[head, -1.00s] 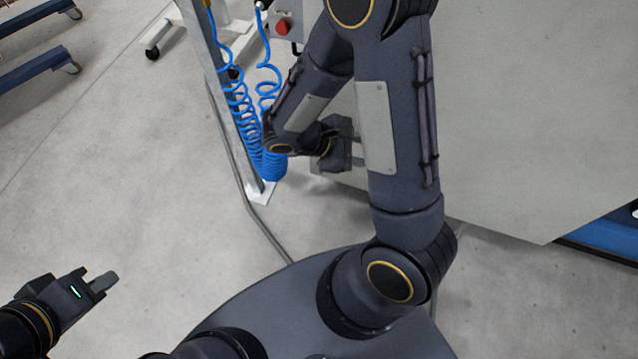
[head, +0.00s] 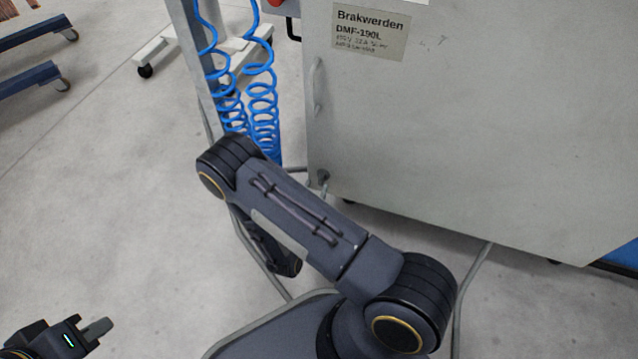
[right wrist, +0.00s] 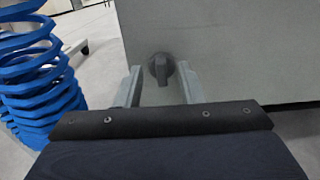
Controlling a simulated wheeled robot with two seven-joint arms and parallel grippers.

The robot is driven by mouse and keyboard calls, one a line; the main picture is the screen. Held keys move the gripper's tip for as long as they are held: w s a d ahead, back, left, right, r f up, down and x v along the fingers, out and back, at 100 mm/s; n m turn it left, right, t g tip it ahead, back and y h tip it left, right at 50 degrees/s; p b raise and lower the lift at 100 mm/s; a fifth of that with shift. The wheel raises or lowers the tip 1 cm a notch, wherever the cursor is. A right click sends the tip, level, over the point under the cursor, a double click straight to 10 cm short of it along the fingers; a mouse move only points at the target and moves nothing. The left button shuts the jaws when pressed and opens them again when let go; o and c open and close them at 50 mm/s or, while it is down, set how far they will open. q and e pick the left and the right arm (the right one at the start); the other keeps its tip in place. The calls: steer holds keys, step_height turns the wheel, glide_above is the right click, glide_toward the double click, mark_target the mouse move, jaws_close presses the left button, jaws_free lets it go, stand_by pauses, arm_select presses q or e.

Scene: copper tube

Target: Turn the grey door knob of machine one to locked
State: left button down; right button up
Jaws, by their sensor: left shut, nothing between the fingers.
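The grey door knob (head: 323,178) sits low on the left part of the machine's pale grey front panel (head: 450,140). In the right wrist view the knob (right wrist: 161,68) has a round base, and its grip points roughly straight down. My right gripper (right wrist: 160,88) is open, with one finger on each side of the knob in that view. The knob appears beyond the fingers, apart from them, and nothing is held. In the head view my right arm hides the right fingertips. My left gripper (head: 98,328) is shut and empty at the lower left, far from the machine.
A vertical handle (head: 317,86) is on the panel above the knob. Blue coiled hoses (head: 262,100) hang by a grey post (head: 193,60) left of the machine, close to my right gripper in the wrist view (right wrist: 40,80).

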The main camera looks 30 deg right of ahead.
mark_target(320, 179)
steer(key=shift+b+x, duration=0.35)
steer(key=shift+x, duration=1.4)
steer(key=shift+c, duration=0.2)
steer(key=c, duration=0.6)
